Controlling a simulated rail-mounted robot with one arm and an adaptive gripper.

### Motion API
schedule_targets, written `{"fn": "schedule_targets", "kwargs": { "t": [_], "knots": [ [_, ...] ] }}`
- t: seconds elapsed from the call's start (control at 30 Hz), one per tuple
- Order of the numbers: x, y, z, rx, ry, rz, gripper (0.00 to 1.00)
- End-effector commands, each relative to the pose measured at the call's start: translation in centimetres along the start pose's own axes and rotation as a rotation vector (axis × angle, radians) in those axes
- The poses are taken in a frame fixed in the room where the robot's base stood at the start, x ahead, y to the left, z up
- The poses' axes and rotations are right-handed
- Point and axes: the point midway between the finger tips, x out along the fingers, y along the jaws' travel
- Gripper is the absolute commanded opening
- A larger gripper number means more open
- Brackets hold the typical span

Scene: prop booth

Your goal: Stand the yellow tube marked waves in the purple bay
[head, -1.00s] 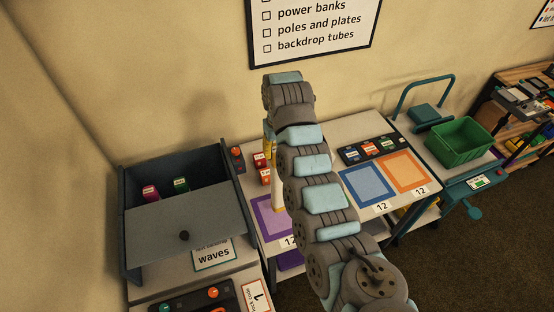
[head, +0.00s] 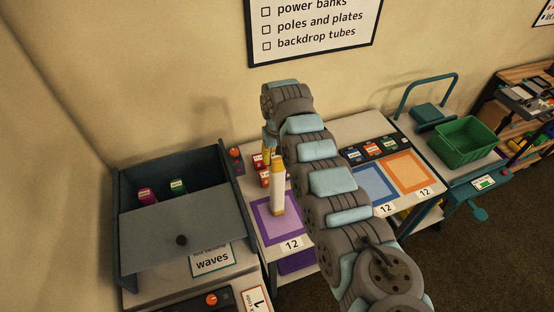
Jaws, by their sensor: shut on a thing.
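The tube (head: 278,190) has a pale body with yellow ends and is upright over the purple bay (head: 262,226), the purple-bordered square on the table. Whether its lower end touches the surface cannot be told. No mark on it is readable. My gripper (head: 269,151) is at the tube's upper part, mostly hidden behind my arm and the tube, and is shut on the tube.
A grey bin (head: 168,229) with pink and green tubes stands left, above a card reading "waves" (head: 212,260). Blue (head: 374,183) and orange (head: 409,171) squares and a green crate (head: 467,141) are right.

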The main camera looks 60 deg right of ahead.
Motion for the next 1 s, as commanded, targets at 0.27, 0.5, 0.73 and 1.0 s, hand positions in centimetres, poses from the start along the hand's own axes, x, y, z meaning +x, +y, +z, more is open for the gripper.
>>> {"fn": "schedule_targets", "kwargs": {
  "t": [0.27, 0.5, 0.73, 1.0],
  "knots": [
    [0.44, 0.05, 0.00, 0.000, 0.000, 0.001, 0.17],
    [0.75, -0.03, -0.01, -0.001, 0.000, 0.000, 0.69],
    [0.75, -0.01, 0.00, -0.001, 0.000, 0.000, 0.84],
    [0.22, 0.04, -0.07, 0.000, 0.003, 0.000, 0.84]
  ]
}}
